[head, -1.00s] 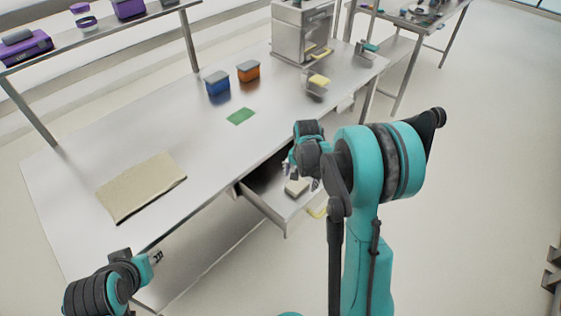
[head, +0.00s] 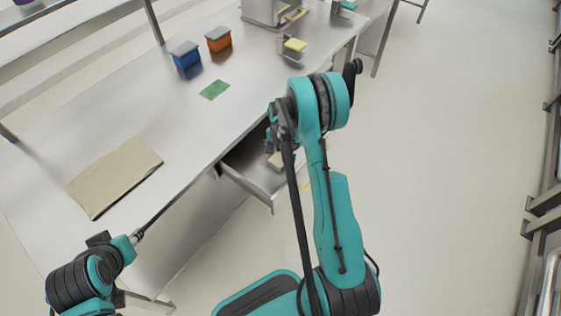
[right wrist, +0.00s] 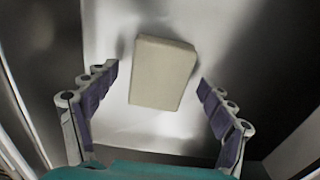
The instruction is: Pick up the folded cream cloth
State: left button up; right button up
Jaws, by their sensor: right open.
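The folded cream cloth (right wrist: 163,73) lies in the open drawer (head: 245,182) under the table. It looks like a thick pale block, slightly turned. In the head view a small part of the cloth (head: 274,161) shows beside my right arm. My right gripper (right wrist: 157,76) is open over the drawer. Its fingers stand on either side of the cloth, with gaps to both sides, so it is not held. In the head view my right arm hides most of that gripper. My left gripper (head: 137,237) is near the table's front edge, away from the cloth; its jaws are too small to read.
The drawer's metal walls are close around my right gripper. On the tabletop (head: 150,125) are a large beige mat (head: 113,178), a green cloth (head: 214,90), a blue bin (head: 187,60) and an orange bin (head: 219,45). The floor on the right is clear.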

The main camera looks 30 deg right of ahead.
aim_at(280, 158)
jog(key=c, duration=1.1)
notch_tip(280, 158, up, 10)
jog(key=p, duration=0.3)
